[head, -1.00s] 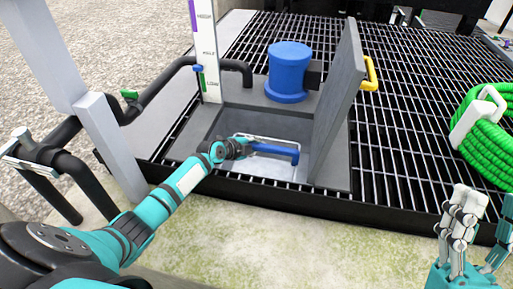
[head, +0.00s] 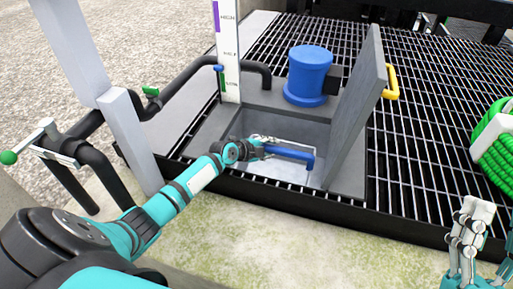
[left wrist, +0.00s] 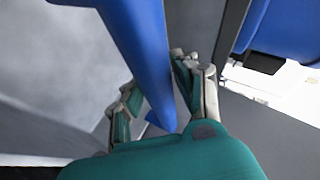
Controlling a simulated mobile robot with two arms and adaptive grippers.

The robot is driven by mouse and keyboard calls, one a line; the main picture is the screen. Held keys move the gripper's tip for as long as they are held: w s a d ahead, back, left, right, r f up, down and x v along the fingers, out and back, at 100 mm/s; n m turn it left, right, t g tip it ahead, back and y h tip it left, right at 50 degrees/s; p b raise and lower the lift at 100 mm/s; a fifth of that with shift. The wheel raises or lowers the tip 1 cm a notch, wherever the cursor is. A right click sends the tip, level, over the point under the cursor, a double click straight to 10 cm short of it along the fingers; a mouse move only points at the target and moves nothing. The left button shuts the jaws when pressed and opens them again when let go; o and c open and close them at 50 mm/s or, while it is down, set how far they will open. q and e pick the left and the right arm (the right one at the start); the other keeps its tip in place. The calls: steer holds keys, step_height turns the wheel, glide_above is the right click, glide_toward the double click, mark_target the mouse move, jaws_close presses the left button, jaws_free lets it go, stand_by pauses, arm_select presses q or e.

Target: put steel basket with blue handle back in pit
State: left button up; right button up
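The steel basket shows a blue handle (head: 291,153) with a thin pale metal bail inside the pit (head: 232,126); its body is hard to tell from the pale pit interior. My left gripper (head: 262,147) is at the handle's left end. In the left wrist view, the blue handle (left wrist: 138,45) runs between the left gripper's fingers (left wrist: 163,95). The fingers stand apart, with a gap visible on the left side of the handle. My right gripper (head: 490,225) is at the lower right, fingers up, apart and empty, partly cut off by the frame.
A raised grey hatch lid (head: 357,115) stands at the pit's right. A blue cylinder (head: 308,75) sits behind the pit, beside a white level gauge (head: 229,60). Black pipes (head: 190,82) and a grey post (head: 128,140) are on the left. Grating (head: 430,130) holds a green hose (head: 497,150).

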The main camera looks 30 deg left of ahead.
arm_select(q)
steer(key=p+v, duration=0.2)
steer(key=v, duration=0.3)
steer(key=shift+s+r, duration=0.1)
steer(key=shift+r, duration=0.1)
steer(key=p+v, duration=0.1)
steer(key=v, duration=0.4)
steer(key=shift+s, duration=0.15)
arm_select(e)
steer(key=w+f+g+h, duration=0.3)
steer(key=w+f+g, duration=0.2)
steer(key=f+g, duration=0.4)
step_height(320, 180, down, 5)
steer(key=shift+d+r+g+h, duration=0.15)
steer(key=shift+d+g+h, duration=0.15)
steer(key=shift+h, duration=0.1)
steer(key=shift+w, duration=0.1)
